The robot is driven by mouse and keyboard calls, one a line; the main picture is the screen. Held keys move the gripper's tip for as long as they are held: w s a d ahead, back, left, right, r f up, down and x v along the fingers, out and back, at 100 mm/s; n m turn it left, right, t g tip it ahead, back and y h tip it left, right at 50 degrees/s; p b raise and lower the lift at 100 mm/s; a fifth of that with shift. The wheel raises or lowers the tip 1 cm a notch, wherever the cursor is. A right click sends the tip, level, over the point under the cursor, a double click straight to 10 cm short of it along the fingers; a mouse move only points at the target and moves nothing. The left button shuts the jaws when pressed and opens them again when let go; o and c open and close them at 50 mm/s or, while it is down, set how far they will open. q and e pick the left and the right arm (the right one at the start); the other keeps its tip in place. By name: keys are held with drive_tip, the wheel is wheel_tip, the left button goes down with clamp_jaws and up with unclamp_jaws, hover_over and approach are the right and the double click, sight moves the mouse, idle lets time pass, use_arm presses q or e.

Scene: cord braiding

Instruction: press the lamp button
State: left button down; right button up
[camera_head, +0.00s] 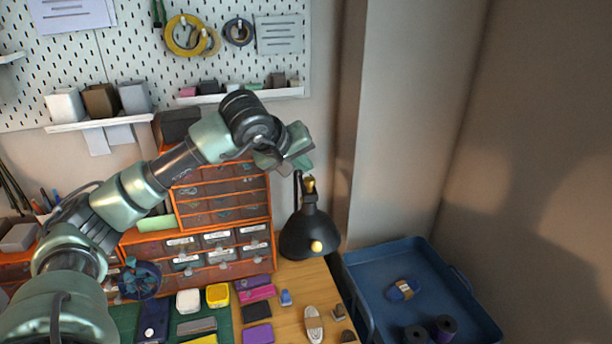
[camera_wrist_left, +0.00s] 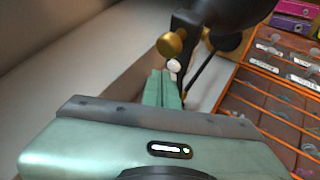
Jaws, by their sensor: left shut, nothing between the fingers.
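The black desk lamp (camera_head: 303,234) stands at the back right of the wooden table, in front of the wall. It has a brass knob (camera_head: 310,185) near its top and a round yellowish part on its shade. My left gripper (camera_head: 302,158) is just above the lamp's upper end, shut and empty. In the left wrist view the closed green fingers (camera_wrist_left: 162,88) point at the lamp's brass knob (camera_wrist_left: 171,44). A small white round piece (camera_wrist_left: 174,66) shows just beyond the fingertips; it may be the lamp button. I cannot tell whether they touch. My right gripper is out of view.
An orange drawer cabinet (camera_head: 268,222) stands left of the lamp, under my left arm. A blue tray (camera_head: 388,262) with spools is at the right. Small items cover the table's front. A pegboard (camera_head: 135,45) hangs behind.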

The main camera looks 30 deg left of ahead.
use_arm(q)
drive_tip(key=shift+f+b, duration=0.35)
drive_tip(key=shift+f, duration=0.05)
drive_tip(key=shift+r, duration=0.1)
drive_tip(key=shift+r+p, duration=0.35)
wheel_tip(320, 180, up, 6)
drive_tip(key=p, duration=0.4)
idle(0.4)
idle(0.4)
